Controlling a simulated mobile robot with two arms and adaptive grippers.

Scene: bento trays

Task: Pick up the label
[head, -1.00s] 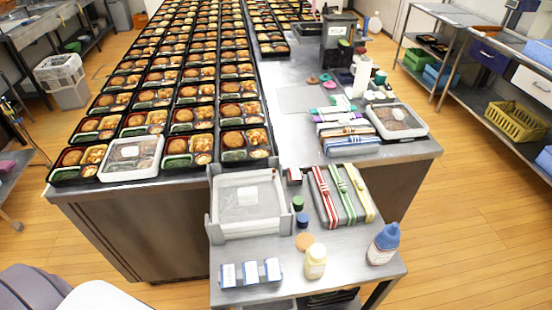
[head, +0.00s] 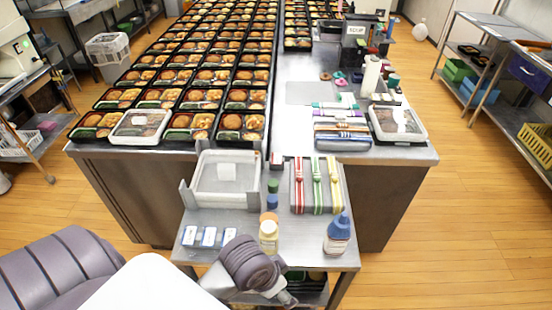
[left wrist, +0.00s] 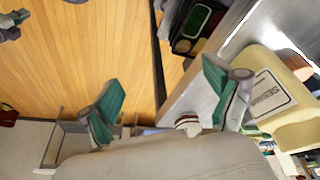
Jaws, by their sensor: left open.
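Several small white-and-blue label pieces (head: 209,237) lie in a row on the front left of the steel cart (head: 200,256) in the head view. A paper-like white piece (head: 227,172) also lies on the clear-lidded tray (head: 226,190); I cannot tell which is the label meant. My left arm reaches over the cart's front edge in the head view, right of the row. In the left wrist view my left gripper (left wrist: 163,95) is open and empty, its green-padded fingers apart. A cream bottle marked "SESAME" (left wrist: 285,100) is just right of it. My right gripper is not in view.
A yellow bottle (head: 268,238) and blue-capped bottle (head: 338,236) stand at the cart's front. Filled bento trays (head: 195,98) cover the counter's left. Wood floor (head: 450,235) is clear right.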

